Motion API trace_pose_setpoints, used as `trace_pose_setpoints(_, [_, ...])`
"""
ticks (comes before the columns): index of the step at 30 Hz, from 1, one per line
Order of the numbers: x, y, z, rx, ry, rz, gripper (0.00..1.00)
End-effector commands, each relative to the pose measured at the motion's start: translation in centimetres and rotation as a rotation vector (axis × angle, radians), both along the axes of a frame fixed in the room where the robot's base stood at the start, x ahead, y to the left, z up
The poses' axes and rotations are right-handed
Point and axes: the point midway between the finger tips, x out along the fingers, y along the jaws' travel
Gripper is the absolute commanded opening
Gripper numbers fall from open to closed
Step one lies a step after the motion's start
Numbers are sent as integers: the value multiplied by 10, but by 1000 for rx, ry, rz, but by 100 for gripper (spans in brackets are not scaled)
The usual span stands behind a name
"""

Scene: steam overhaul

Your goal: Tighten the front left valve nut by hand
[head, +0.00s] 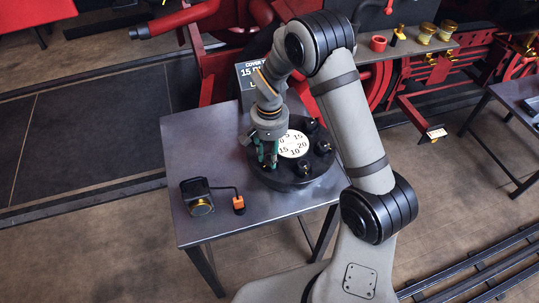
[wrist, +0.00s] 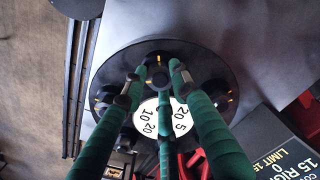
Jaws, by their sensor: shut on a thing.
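The round black valve cover (head: 288,183) lies on the grey table, with a white numbered dial (head: 293,144) at its middle. Black nuts stand around its rim, among them a right one (head: 323,147) and a front right one (head: 303,168). My gripper (head: 268,163) points down at the cover's front left, its green fingers hiding most of the nut there. In the wrist view, the green fingers (wrist: 155,73) close around this front left nut (wrist: 157,60), which has a small yellow mark. The nut appears seated on the cover.
A black device (head: 197,196) and an orange-topped piece (head: 239,203) joined by a cable lie on the table's left. A dark sign (head: 255,75) stands behind the cover. Red machinery and a shelf with yellow tins (head: 427,33) are behind. The table's front is clear.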

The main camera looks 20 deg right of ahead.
Motion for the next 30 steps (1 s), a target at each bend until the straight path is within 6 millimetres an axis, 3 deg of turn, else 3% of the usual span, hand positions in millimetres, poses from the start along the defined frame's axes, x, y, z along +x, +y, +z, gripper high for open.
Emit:
trace_pose_setpoints(11, [3, 0, -5, 2, -9, -240, 1])
trace_pose_setpoints(30, [3, -1, -4, 3, -11, -850, 1])
